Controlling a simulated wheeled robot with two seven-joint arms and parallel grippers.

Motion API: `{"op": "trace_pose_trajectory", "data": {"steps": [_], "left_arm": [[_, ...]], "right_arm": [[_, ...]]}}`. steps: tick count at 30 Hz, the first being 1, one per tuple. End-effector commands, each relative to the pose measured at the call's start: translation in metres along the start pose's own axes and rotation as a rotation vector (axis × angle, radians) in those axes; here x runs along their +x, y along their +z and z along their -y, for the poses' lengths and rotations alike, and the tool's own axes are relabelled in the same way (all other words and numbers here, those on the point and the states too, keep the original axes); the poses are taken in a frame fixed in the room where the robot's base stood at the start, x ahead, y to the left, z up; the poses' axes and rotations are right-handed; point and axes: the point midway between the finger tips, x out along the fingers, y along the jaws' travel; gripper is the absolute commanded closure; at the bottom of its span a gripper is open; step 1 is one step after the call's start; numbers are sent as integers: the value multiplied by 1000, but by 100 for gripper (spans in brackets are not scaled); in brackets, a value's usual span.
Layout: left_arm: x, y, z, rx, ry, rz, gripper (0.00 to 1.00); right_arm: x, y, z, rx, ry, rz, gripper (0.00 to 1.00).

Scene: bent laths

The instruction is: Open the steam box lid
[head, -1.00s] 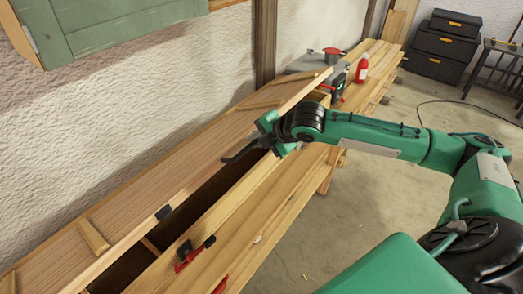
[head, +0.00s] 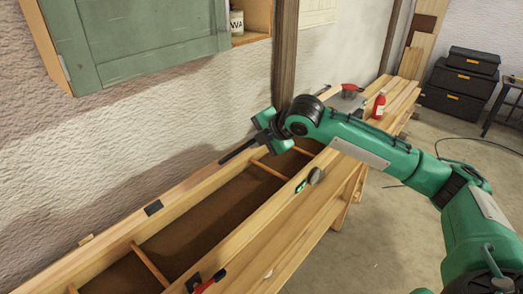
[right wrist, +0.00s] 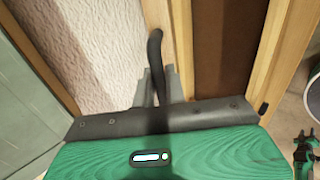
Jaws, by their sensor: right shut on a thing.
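The steam box is a long wooden trough (head: 232,254) on a bench along the wall. Its lid (head: 190,190) is swung up at the wall side, seen nearly edge-on, with a small black plate on its edge. The brown inside (head: 205,215) and thin cross slats lie open to view. My right gripper (head: 243,150) is at the far part of the lid. In the right wrist view the grey jaws (right wrist: 158,85) are shut on a black curved handle (right wrist: 155,45). How the handle joins the lid is hidden. My left gripper is out of view.
A green wall cabinet (head: 135,45) hangs above the near part of the box. A tool with a teal end (head: 313,177) and a red clamp (head: 205,283) are at the box's front side. A red bottle (head: 380,105) stands farther back. The floor at right is mostly clear.

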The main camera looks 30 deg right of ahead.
Motion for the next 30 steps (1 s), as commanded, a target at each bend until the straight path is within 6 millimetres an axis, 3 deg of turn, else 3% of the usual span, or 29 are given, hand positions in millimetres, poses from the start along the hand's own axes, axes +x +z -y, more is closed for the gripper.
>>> {"op": "trace_pose_trajectory", "data": {"steps": [6,14,24,30], "left_arm": [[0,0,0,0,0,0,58],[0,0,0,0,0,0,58],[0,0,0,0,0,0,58],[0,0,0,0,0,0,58]], "right_arm": [[4,0,-35,0,4,0,100],[6,0,-51,-1,3,0,100],[24,-1,-99,0,4,-1,100],[31,0,-117,-1,2,1,100]]}}
